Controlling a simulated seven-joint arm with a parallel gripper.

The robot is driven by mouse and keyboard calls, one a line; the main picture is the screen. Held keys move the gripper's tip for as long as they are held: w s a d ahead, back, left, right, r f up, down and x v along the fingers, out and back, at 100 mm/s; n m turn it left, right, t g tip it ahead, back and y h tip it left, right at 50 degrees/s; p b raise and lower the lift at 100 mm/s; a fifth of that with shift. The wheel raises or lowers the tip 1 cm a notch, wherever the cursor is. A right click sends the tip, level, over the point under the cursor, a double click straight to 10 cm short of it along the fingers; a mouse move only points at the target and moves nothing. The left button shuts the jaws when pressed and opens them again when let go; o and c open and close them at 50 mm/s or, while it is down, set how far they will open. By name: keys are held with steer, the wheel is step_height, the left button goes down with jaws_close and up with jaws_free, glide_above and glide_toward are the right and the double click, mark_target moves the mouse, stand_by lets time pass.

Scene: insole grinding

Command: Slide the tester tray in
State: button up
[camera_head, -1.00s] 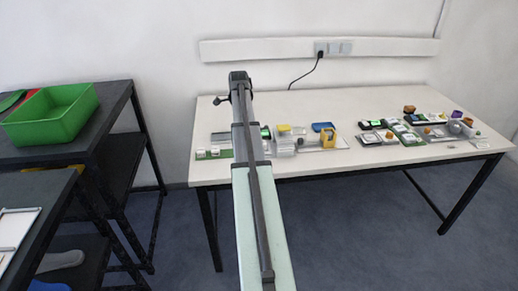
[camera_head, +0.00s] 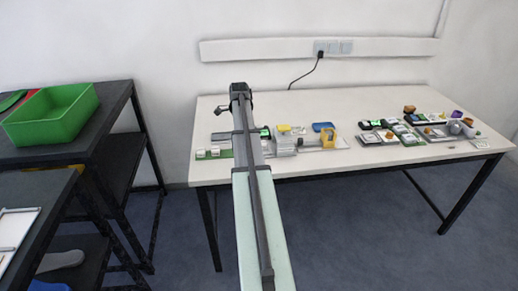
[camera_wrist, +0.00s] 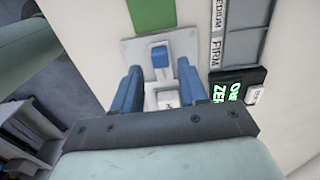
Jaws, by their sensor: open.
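In the wrist view my gripper (camera_wrist: 159,75) is open, with its two blue fingers apart. A light grey plate (camera_wrist: 185,43), which may be the tester tray, lies beyond and between the fingers. A white piece with a blue top (camera_wrist: 160,57) stands on it, in line with the gap between the fingertips. I cannot tell whether a finger touches it. A black display (camera_wrist: 236,88) with green lettering sits right of the fingers. In the head view a grey device (camera_head: 284,146) stands right of my arm, which hides part of that bench area.
The white table (camera_head: 390,165) carries several small devices at its right. A strip labelled MEDIUM and FIRM (camera_wrist: 240,30) and a green patch (camera_wrist: 152,14) show in the wrist view. A green bin (camera_head: 52,118) stands on a dark bench at the left.

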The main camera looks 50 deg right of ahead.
steer(key=shift+f, duration=2.55)
stand_by(0.4)
steer(key=shift+r, duration=0.1)
stand_by(0.4)
steer(key=c, duration=0.6)
steer(key=shift+s+d, duration=3.1)
steer(key=shift+d, duration=0.05)
steer(key=o, duration=0.6)
steer(key=shift+r, duration=0.15)
steer(key=shift+r, duration=3.35)
